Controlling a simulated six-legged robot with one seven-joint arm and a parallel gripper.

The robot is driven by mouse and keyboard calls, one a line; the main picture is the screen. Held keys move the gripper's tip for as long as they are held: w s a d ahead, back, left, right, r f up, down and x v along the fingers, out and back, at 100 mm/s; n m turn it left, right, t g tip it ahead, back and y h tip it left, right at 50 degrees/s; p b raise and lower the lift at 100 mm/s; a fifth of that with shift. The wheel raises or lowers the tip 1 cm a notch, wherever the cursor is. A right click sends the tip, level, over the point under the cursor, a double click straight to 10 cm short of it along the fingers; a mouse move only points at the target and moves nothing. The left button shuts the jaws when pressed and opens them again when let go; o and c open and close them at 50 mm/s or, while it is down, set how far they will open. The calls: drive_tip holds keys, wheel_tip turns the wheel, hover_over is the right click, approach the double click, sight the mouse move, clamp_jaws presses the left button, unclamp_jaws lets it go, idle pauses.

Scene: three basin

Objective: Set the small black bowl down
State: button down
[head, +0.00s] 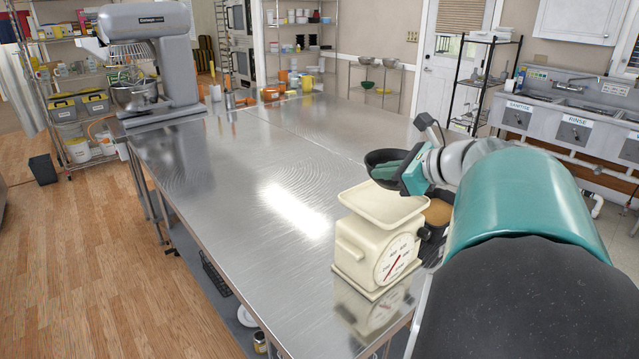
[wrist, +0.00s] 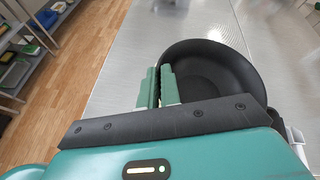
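The small black bowl (head: 383,156) is held up over the steel table, just behind the scale's tray in the head view. In the wrist view the bowl (wrist: 212,72) is right of my fingers, its open inside facing the camera. My gripper (head: 400,172) is shut on the bowl's near rim, and the fingers (wrist: 158,88) straddle the wall at its left side. The gap under the bowl is hard to judge.
A cream kitchen scale (head: 378,248) stands at the table's near right. A dark pot with brown contents (head: 438,213) sits beside it, partly hidden. The steel table (head: 240,190) is clear in its middle. A large mixer (head: 150,60) stands at the far left.

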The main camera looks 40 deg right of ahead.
drive_tip(key=w+f, duration=0.1)
drive_tip(key=f, duration=0.3)
drive_tip(key=w+f, duration=0.1)
drive_tip(key=f, duration=0.1)
drive_tip(key=shift+w+d, duration=0.15)
drive_tip(key=shift+w, duration=0.2)
drive_tip(key=shift+f, duration=0.15)
drive_tip(key=shift+f, duration=0.15)
drive_tip(key=c, duration=1.6)
unclamp_jaws()
drive_tip(key=shift+s+r, duration=0.15)
drive_tip(key=shift+r, duration=0.1)
drive_tip(key=v, duration=1.1)
drive_tip(key=shift+s, duration=0.4)
drive_tip(key=shift+d, duration=0.1)
